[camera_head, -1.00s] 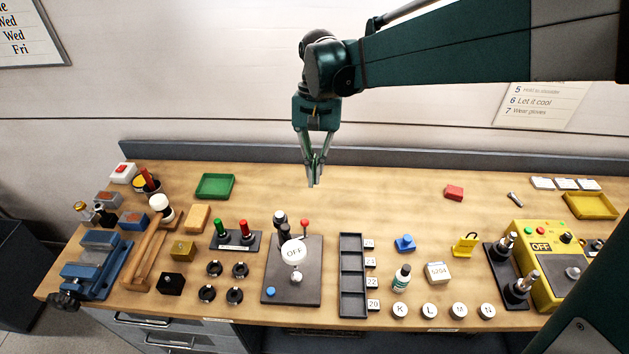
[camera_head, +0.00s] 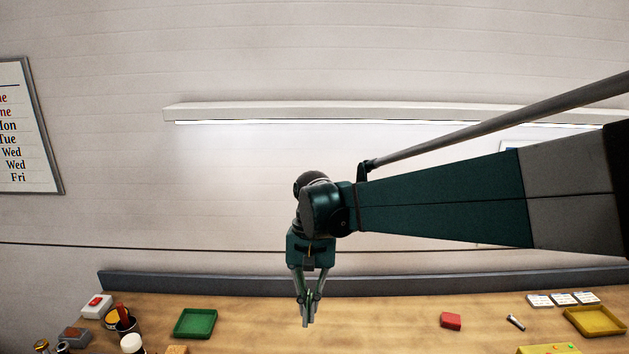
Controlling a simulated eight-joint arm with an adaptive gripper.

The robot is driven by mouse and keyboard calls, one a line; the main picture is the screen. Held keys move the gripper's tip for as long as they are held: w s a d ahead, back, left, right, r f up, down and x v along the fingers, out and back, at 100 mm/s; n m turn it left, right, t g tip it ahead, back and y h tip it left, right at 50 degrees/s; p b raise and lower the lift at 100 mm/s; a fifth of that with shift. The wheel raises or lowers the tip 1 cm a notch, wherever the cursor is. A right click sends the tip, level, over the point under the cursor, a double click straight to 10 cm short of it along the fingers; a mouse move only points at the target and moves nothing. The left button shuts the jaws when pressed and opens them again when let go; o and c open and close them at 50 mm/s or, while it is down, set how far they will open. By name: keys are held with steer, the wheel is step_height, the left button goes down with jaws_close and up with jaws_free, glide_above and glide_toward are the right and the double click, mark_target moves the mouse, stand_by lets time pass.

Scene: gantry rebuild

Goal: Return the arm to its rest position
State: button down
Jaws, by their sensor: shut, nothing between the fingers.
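My gripper (camera_head: 307,318) hangs at the end of my arm near the middle of the view, pointing down. Its fingers are together at the tips with nothing between them. It shows in front of the back part of the wooden workbench (camera_head: 380,315). My arm reaches in from the right edge at mid-height. The front of the bench is below the view.
A green tray (camera_head: 195,323) is left of the gripper. A red block (camera_head: 451,321), a small grey cylinder (camera_head: 516,322) and a yellow tray (camera_head: 595,322) are to the right. A lamp (camera_head: 340,113) runs along the wall. The bench between green tray and red block looks clear.

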steer(key=s+d+f+t+b, duration=0.2)
steer(key=s+d+t, duration=0.2)
steer(key=s+d, duration=0.4)
steer(key=s+d+f+n+t+b, duration=0.1)
steer(key=s+d+t, duration=0.4)
steer(key=d, duration=1)
steer(key=s+f+b, duration=0.1)
steer(key=s, duration=0.2)
steer(key=shift+d+t, duration=0.25)
steer(key=shift+t, duration=0.05)
